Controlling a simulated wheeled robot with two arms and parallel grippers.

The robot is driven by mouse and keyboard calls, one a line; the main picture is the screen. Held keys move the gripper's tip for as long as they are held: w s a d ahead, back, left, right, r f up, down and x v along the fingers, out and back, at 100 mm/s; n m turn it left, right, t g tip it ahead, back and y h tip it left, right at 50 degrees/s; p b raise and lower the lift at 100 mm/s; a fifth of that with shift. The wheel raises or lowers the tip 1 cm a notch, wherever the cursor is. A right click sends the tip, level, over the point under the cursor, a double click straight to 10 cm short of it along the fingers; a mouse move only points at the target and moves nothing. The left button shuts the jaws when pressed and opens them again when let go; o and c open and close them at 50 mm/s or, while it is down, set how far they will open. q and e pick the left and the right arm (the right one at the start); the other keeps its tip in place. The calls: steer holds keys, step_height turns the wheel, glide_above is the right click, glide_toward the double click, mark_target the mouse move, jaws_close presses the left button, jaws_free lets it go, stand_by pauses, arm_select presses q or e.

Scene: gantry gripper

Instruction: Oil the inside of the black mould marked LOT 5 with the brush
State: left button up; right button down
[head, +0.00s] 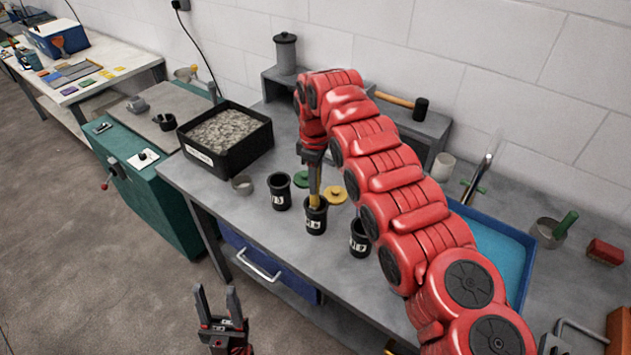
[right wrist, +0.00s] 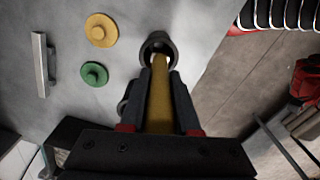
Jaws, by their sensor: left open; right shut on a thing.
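Three black moulds with white labels stand upright in a row on the grey bench: a left one (head: 279,192), a middle one (head: 316,216) and a right one (head: 359,240). The label numbers are too small to read surely. My right gripper (head: 313,160) is shut on the yellowish brush (head: 315,186), which points down into the middle mould's mouth. The right wrist view shows the brush (right wrist: 160,105) between the fingers (right wrist: 163,78), its end at the mould's opening (right wrist: 157,44). The bristles are hidden. My left gripper (head: 216,295) is open and empty, in front of the bench.
A green lid (head: 302,179) and a yellow lid (head: 335,195) lie behind the moulds. A black bin (head: 255,150) of grey material and a small ring (head: 242,185) are to the left. A blue tray (head: 505,255) is right, partly behind my right arm. A mallet (head: 405,102) lies on the shelf.

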steer(key=shift+r+p, duration=2.25)
steer(key=shift+r, duration=1.5)
